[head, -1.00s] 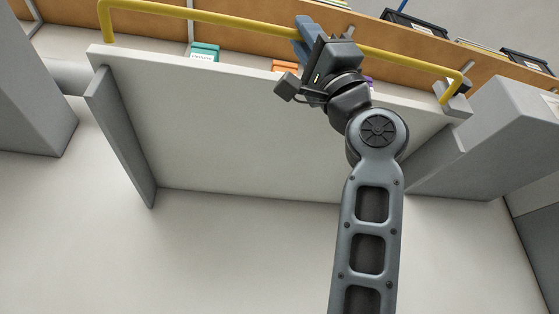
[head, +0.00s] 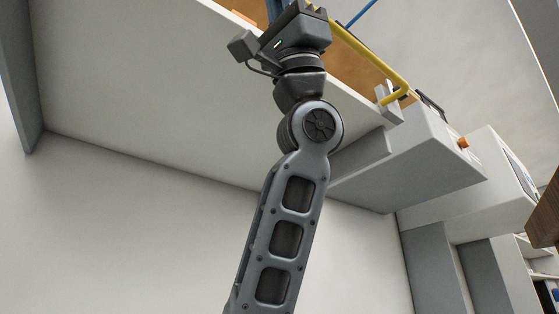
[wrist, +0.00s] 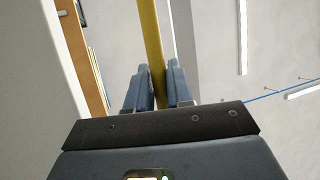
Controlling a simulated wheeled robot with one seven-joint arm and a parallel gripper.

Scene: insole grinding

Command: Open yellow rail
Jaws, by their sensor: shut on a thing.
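The yellow rail (head: 365,52) runs along the front edge of a pale raised shelf in the head view, bending down to a grey bracket (head: 388,97) at its right end. Its left part is outside the head view. My gripper (head: 276,10) is at the top edge of that view, partly cut off. In the wrist view, the yellow rail (wrist: 151,38) passes between the two blue-grey fingers of my gripper (wrist: 157,80), which are shut on it.
The pale shelf underside (head: 160,80) lies left of my arm. A white machine housing (head: 430,150) stands to the right, with an orange knob (head: 463,142). A brown wooden edge (head: 545,215) shows at far right. Pale wall is below.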

